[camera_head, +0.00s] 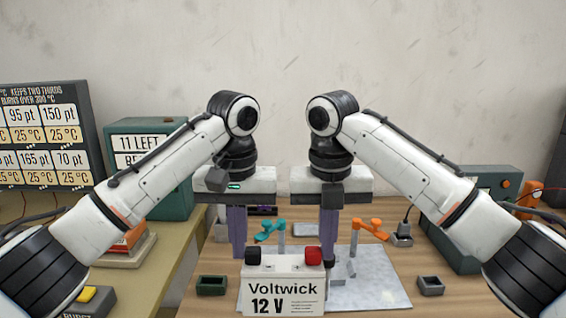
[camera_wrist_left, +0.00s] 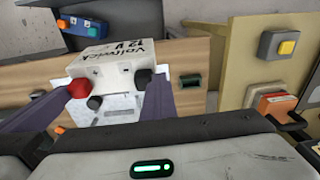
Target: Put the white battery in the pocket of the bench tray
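The white battery (camera_head: 283,300), lettered "Voltwick 12 V", is upright at the bottom middle of the head view, with red and black terminals on top. In the left wrist view the battery (camera_wrist_left: 118,58) shows upside down. My left gripper's purple fingers (camera_head: 238,256) reach down at its left edge, my right gripper's (camera_head: 329,258) at its right edge. I cannot tell if either touches it. The fingers show nearly edge-on, so their opening is unclear. A pale grey plate (camera_head: 385,292) lies behind and right of the battery; I cannot tell whether it is the bench tray. No pocket is clearly visible.
Small open boxes stand left (camera_head: 212,286) and right (camera_head: 430,287) of the battery. A teal lever (camera_head: 271,230) and an orange lever (camera_head: 369,230) stand behind. A green cabinet (camera_head: 150,165) and a price board (camera_head: 40,135) are at left. Bare wood shows beside the boxes.

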